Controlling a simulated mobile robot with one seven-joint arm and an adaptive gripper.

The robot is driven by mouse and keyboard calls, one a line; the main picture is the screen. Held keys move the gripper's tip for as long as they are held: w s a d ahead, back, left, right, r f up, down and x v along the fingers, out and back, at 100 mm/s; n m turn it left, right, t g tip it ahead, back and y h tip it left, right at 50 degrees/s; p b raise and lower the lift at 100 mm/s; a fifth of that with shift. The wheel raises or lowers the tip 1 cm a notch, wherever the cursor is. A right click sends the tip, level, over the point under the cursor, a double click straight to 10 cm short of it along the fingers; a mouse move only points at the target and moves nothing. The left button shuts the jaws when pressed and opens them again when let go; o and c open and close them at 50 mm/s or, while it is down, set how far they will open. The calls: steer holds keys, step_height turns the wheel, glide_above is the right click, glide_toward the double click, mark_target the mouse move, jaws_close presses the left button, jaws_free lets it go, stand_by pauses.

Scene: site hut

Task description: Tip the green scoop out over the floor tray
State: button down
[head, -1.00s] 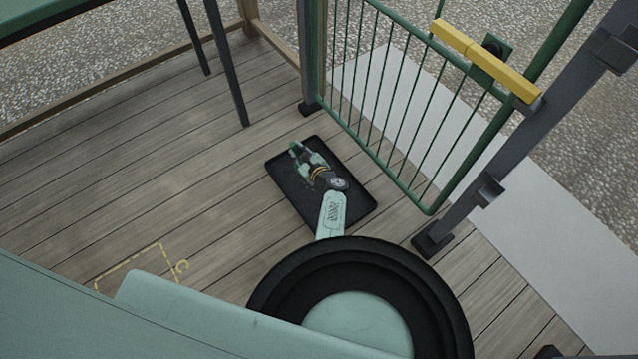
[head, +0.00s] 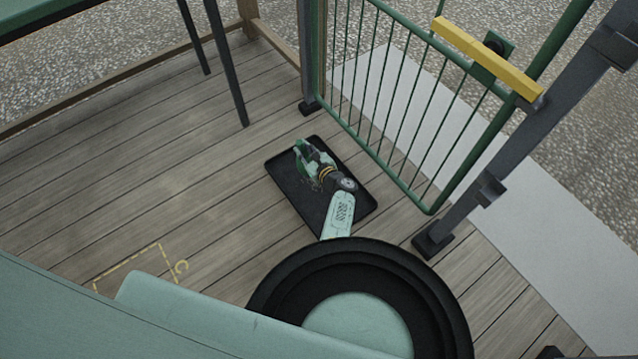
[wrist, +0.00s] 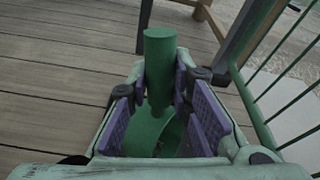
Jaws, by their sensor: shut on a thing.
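The green scoop (wrist: 158,60) is held between the purple-padded fingers of my gripper (wrist: 160,90) in the wrist view. Its round handle points away from the wrist and its curved bowl lies closer to the camera. A small dark patch shows in the bowl; I cannot tell what it is. In the head view the scoop (head: 300,150) shows as a small green shape at the end of my gripper (head: 306,156). Both are over the black floor tray (head: 297,200), towards its far end. My arm hides part of the tray, and the scoop's exact tilt is unclear.
A green barred gate (head: 400,120) with a yellow bar (head: 487,58) stands close right of the tray. A grey post (head: 470,190) stands nearer. Plank floor (head: 170,180) is open to the left. Dark table legs (head: 228,70) stand at the back left.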

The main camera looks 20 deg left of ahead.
steer(key=shift+w+d+r+m+t+y+b, duration=0.15)
steer(key=shift+w+d+m+y+b, duration=0.15)
steer(key=shift+d+m+b, duration=0.25)
steer(key=shift+w+d+r+m+t+y+b, duration=0.15)
steer(key=shift+d+m+y+b, duration=0.2)
steer(key=shift+d, duration=0.45)
steer(key=shift+w+d+r+m+t+y+b, duration=0.1)
steer(key=shift+w+d+m+y+b, duration=0.2)
steer(key=shift+d+b, duration=0.3)
steer(key=shift+w+d+m+y+b, duration=0.15)
steer(key=shift+d+m+y+b, duration=0.15)
steer(key=shift+d+b, duration=0.35)
steer(key=shift+w+d+m+y+b, duration=0.15)
steer(key=shift+d+m+b, duration=0.25)
steer(key=shift+d+b, duration=0.2)
steer(key=shift+w+d+f+m+t+y+b, duration=0.1)
steer(key=shift+w+d+m+t+y+b, duration=0.1)
steer(key=shift+d+m+t+b, duration=0.25)
steer(key=shift+w+d+f+m+t+y+b, duration=0.15)
steer(key=shift+d+m+b, duration=0.1)
steer(key=shift+d+b, duration=0.35)
stand_by(1.2)
steer(key=shift+a+r, duration=0.15)
steer(key=shift+r, duration=0.05)
steer(key=shift+w+d+f+m+b, duration=0.2)
steer(key=shift+d+f+m+b, duration=0.15)
steer(key=shift+d+m+b, duration=0.4)
stand_by(1.3)
